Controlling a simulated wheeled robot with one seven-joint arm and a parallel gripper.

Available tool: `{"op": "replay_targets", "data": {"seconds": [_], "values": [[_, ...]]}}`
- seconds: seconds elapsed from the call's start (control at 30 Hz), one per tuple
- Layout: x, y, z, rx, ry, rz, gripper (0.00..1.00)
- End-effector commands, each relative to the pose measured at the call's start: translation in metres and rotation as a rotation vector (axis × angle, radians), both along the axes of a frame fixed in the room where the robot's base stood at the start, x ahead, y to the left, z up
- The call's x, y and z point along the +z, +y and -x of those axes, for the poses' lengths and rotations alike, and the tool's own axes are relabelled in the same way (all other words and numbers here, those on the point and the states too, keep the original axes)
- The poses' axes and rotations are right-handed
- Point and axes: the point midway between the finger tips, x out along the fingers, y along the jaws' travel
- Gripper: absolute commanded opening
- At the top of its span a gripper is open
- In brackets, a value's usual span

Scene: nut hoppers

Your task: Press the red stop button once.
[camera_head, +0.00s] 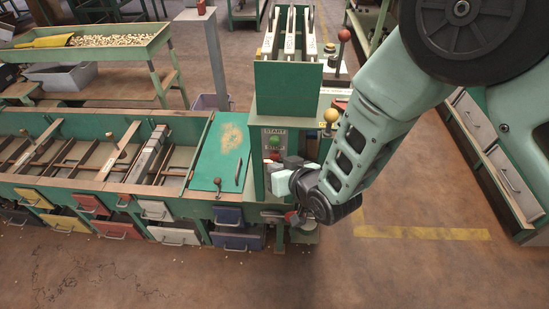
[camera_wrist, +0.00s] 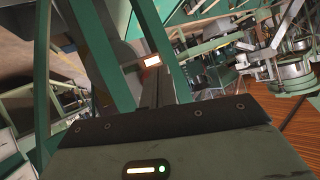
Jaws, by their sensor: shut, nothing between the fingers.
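The control panel (camera_head: 266,138) is on the front of a green post in the head view, with START and STOP labels. The green start button (camera_head: 274,143) shows above the STOP label. A small part of the red stop button (camera_head: 274,157) shows below that label; my gripper (camera_head: 277,166) hides most of it. My gripper is shut and empty, its fingers close in front of the panel at the stop button's height. Contact cannot be told. In the wrist view the closed fingers (camera_wrist: 158,88) point away between green frame bars, and no red button is clear there.
A green lidded bin (camera_head: 222,152) and long hopper trough (camera_head: 95,155) stand left of the panel, with coloured drawers below. A yellow knob (camera_head: 331,116) and a red-knobbed lever (camera_head: 343,36) stand close to my arm. Floor in front is clear.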

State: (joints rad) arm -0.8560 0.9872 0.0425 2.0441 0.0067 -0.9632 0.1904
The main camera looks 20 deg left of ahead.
Motion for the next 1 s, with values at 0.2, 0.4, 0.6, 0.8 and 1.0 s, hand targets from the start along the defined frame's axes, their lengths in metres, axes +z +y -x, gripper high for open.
{"op": "replay_targets", "data": {"seconds": [0.2, 0.4, 0.6, 0.8, 1.0], "values": [[0.0, 0.0012, -0.0056, 0.0, -0.001, -0.001, 0.0], [0.0003, 0.0013, -0.0054, 0.0, -0.001, -0.001, 0.0], [0.0002, 0.0015, -0.0063, 0.0, -0.001, -0.001, 0.0], [0.0001, 0.0021, -0.0085, 0.0, -0.001, -0.001, 0.0], [0.0001, 0.0028, -0.0107, 0.0, -0.001, -0.001, 0.0]]}}
